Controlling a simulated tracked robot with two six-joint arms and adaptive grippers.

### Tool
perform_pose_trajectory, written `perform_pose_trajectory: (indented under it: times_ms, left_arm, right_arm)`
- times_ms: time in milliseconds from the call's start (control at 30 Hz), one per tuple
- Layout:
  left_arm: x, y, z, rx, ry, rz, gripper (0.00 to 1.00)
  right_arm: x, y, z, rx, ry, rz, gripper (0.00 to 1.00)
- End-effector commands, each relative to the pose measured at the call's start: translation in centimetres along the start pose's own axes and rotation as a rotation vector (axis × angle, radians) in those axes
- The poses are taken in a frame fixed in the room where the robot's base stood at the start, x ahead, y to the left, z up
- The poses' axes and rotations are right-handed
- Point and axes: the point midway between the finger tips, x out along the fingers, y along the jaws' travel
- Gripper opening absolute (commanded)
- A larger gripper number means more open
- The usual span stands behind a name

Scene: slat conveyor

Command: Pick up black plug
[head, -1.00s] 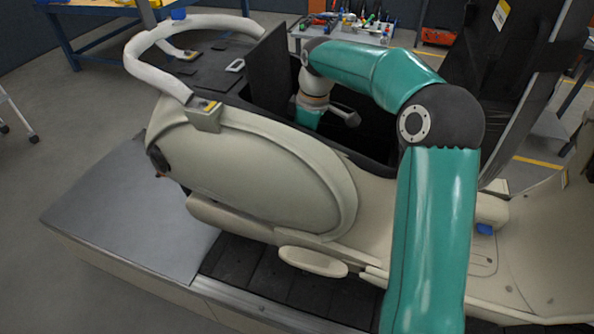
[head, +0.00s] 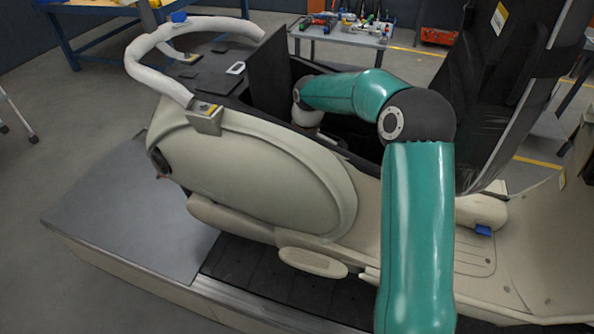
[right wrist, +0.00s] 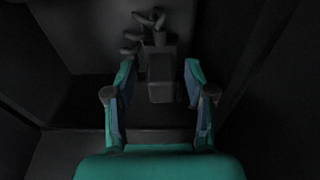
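A dark box-shaped piece, apparently the black plug (right wrist: 160,78), shows in the right wrist view with several rounded dark stubs at its far end. My right gripper (right wrist: 159,92) is open, with one teal finger on each side of it. Gaps show between the fingers and the piece, so it does not look gripped. In the head view my right arm reaches down into the dark opening of the vehicle body, and the gripper is hidden there. My left gripper is not in view.
The beige vehicle body (head: 255,170) stands on the slat conveyor (head: 285,290). A dark upright panel (head: 268,75) and a black seat back (head: 495,100) flank the opening. Dark walls lie close around the gripper in the right wrist view.

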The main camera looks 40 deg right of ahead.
Motion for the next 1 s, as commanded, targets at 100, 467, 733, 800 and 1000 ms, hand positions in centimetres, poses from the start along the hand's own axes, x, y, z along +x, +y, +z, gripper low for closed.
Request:
perform_pose_trajectory:
  times_ms: [100, 467, 733, 800, 1000]
  left_arm:
    - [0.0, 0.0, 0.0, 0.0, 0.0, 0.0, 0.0]
    - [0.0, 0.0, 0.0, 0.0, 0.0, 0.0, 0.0]
    - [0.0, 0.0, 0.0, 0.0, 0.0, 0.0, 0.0]
    - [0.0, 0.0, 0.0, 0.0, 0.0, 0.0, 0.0]
    - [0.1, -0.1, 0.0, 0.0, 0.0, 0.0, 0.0]
  right_arm:
    - [0.0, 0.0, 0.0, 0.0, 0.0, 0.0, 0.34]
    - [-0.1, 0.0, -0.1, -0.001, 0.0, 0.001, 0.0]
    - [-0.5, 0.0, -0.1, -0.001, 0.002, 0.002, 0.0]
    - [-0.9, 0.1, -0.2, -0.001, 0.003, 0.004, 0.0]
    - [-3.2, 0.1, -0.5, -0.001, 0.004, 0.005, 0.0]
